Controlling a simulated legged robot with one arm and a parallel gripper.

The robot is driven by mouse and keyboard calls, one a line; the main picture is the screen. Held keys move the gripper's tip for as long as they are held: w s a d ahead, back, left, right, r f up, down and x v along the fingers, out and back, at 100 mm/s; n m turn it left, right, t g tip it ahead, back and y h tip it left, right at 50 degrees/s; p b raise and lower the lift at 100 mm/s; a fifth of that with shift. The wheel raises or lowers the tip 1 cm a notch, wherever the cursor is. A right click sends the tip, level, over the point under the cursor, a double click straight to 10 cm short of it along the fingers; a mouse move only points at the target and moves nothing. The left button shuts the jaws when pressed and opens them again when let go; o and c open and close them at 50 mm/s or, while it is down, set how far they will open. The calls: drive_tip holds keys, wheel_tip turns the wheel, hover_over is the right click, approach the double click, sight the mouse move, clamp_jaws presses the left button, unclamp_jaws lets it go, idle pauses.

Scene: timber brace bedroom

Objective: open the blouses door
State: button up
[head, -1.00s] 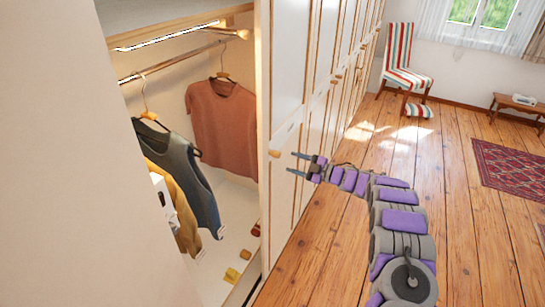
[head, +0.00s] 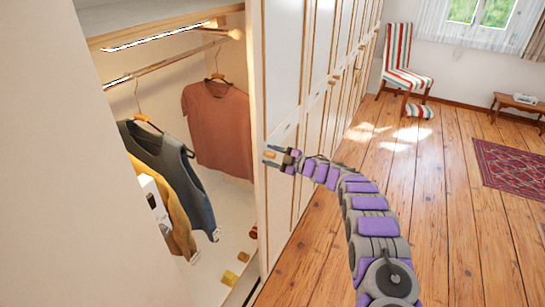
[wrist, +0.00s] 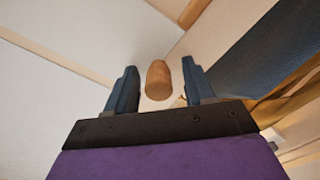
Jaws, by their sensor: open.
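A white wardrobe door (head: 283,60) with wooden trim stands at the right edge of the open clothes compartment. No label shows which door is the blouses door. A small rounded wooden knob (wrist: 158,80) sits on the white front. My gripper (head: 268,154) is at the knob in the head view, with its fingers pointing left. In the wrist view my gripper (wrist: 159,68) is open, and the knob lies between the two blue-grey fingers. A gap shows between the knob and each finger.
The open compartment holds a rust-red top (head: 218,130), a dark vest (head: 180,165) and a yellow garment (head: 165,205) on hangers. More wardrobe doors run back on the right. A striped chair (head: 405,65) stands far back.

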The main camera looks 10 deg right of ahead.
drive_tip(key=shift+d, duration=0.5)
drive_tip(key=shift+c, duration=1.4)
drive_tip(key=shift+a, duration=0.6)
drive_tip(key=c, duration=0.5)
clamp_jaws()
drive_tip(key=shift+d, duration=0.2)
